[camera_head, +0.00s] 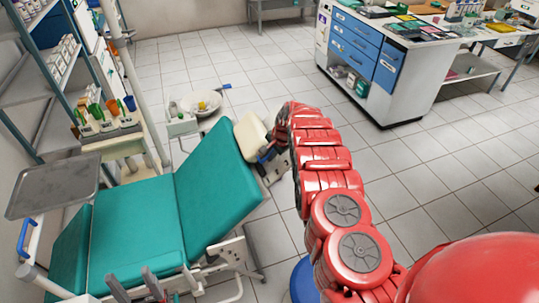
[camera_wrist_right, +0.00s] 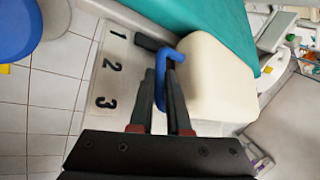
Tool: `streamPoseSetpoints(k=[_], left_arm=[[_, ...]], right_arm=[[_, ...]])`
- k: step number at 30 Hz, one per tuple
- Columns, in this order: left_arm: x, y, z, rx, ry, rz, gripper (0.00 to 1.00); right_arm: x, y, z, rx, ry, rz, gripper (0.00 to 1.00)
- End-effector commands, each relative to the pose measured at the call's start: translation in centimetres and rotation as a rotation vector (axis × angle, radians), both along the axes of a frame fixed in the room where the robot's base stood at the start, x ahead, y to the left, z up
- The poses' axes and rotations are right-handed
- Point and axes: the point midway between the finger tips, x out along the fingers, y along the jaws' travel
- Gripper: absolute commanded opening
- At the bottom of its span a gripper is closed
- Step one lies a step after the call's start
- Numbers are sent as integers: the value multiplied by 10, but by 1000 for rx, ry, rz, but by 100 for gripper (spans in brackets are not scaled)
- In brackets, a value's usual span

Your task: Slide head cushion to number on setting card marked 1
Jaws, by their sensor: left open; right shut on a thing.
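The cream head cushion (camera_head: 250,136) is at the top of the green dental chair (camera_head: 215,185); it also shows in the right wrist view (camera_wrist_right: 208,78). The white setting card (camera_wrist_right: 92,82) has black numerals 1, 2 and 3, with 1 nearest the green backrest. A blue bent handle (camera_wrist_right: 162,65) lies between cushion and card, with a dark bar (camera_wrist_right: 148,42) beside it, near numeral 1. My right gripper (camera_wrist_right: 165,85) is shut on the blue handle, partly hiding it. In the head view my right gripper (camera_head: 270,150) is mostly hidden by my red arm.
A tray (camera_head: 52,187) stands left of the chair. A basin (camera_head: 203,103) is behind the backrest. A white cabinet with blue drawers (camera_head: 352,45) stands at the back right. Shelves (camera_head: 35,75) line the left wall.

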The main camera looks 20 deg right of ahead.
Motion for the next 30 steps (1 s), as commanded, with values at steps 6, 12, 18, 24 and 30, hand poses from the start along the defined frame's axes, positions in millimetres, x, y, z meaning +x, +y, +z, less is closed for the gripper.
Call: streamPoseSetpoints(k=[6, 12, 18, 24, 30], left_arm=[[0, 0, 0, 0, 0, 0, 60], [0, 0, 0, 0, 0, 0, 60], [0, 0, 0, 0, 0, 0, 60], [0, 0, 0, 0, 0, 0, 60], [0, 0, -11, 0, 0, 0, 60]], right_arm=[[-1, 0, -1, -1, 2, 0, 0], [-1, 0, -1, -1, 2, 0, 0], [-1, 0, -1, -1, 2, -1, 0], [-1, 0, -1, 0, 2, -1, 0], [1, -11, 7, 0, -1, -2, 0]])
